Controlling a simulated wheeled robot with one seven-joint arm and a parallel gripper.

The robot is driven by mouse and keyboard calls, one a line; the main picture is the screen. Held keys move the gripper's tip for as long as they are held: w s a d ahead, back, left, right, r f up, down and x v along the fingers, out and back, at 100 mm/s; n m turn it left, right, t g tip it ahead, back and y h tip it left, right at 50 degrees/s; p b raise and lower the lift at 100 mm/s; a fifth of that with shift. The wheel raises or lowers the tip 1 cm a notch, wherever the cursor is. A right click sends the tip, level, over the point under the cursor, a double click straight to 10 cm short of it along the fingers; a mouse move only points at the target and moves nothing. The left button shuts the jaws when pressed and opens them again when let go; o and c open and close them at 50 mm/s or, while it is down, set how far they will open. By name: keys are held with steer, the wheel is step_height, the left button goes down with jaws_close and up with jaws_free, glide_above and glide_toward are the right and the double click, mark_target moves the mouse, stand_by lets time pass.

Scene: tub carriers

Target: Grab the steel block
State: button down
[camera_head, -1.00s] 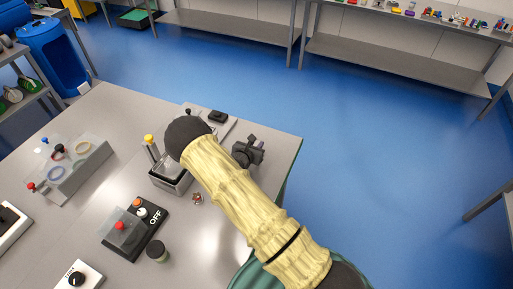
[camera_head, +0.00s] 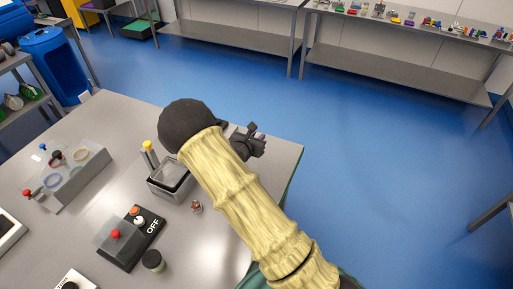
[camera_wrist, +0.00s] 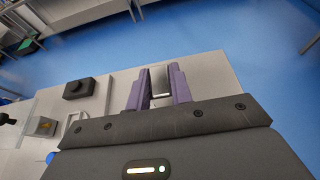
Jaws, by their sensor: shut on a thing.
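The steel block (camera_wrist: 160,84) shows in the wrist view as a small bright grey piece between the two purple fingers. My gripper (camera_wrist: 159,72) is shut on it, with one finger on each side. The block appears to be held over the grey tabletop (camera_wrist: 215,80) near its edge; I cannot tell how high.
A square metal tub (camera_head: 157,188) stands just left of my arm, with a yellow-topped post (camera_head: 149,147) behind it. A switch box marked OFF (camera_head: 131,236) and a clear-walled holder (camera_head: 80,180) lie left.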

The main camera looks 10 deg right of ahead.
steer(key=shift+r, duration=0.95)
steer(key=shift+d, duration=0.1)
